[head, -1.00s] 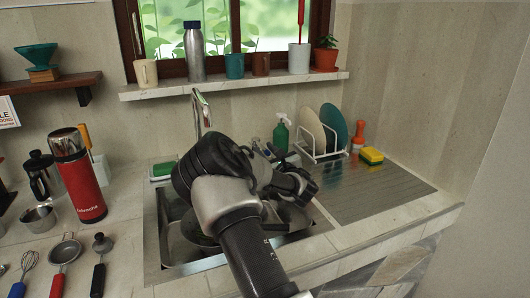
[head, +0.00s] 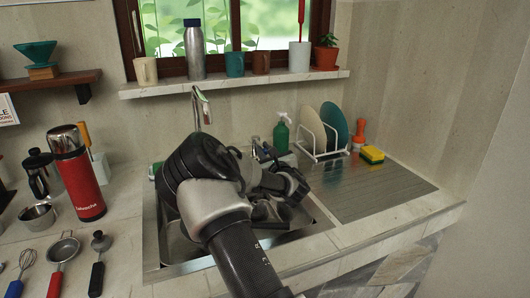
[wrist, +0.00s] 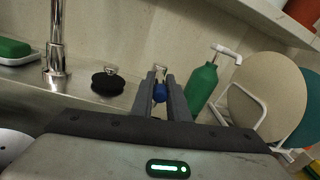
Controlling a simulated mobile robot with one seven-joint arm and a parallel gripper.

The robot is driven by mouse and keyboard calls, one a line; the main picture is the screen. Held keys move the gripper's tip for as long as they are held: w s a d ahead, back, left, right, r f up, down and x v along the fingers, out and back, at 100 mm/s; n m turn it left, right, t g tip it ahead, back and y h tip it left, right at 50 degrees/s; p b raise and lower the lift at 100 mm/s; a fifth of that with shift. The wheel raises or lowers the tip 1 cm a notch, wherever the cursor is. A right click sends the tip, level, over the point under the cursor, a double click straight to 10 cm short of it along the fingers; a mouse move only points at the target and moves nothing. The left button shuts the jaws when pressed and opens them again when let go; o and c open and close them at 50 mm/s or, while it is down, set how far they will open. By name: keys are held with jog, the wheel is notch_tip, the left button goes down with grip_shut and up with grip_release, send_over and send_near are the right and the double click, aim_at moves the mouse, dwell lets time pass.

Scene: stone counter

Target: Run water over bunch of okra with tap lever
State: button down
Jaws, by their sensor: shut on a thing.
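In the head view my arm covers much of the sink, and the grip is small near the sink's back edge. The metal tap spout (head: 201,106) rises behind the sink; it also shows at left in the wrist view (wrist: 56,42). No water stream is visible. I cannot see the bunch of okra; my arm hides part of the sink (head: 322,222).
A rack with plates (head: 330,122) and a yellow sponge (head: 372,154) are farther right. The ribbed drainboard (head: 380,188) is mostly clear.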

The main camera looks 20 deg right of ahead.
jog(key=w+a+m+g+h+b, duration=0.2)
jog(key=a+m+h, duration=0.4)
jog(key=h, duration=0.5)
jog(key=shift+w+a+m+g+b, duration=0.15)
jog(key=shift+w+m+g+b, duration=0.35)
jog(key=shift+m+g, duration=0.65)
jog(key=shift+s+g, duration=0.1)
jog(key=shift+g, duration=0.25)
jog(key=c, duration=1.8)
grip_release()
jog(key=p+v, duration=0.3)
jog(key=v, duration=1.4)
jog(key=shift+a, duration=0.2)
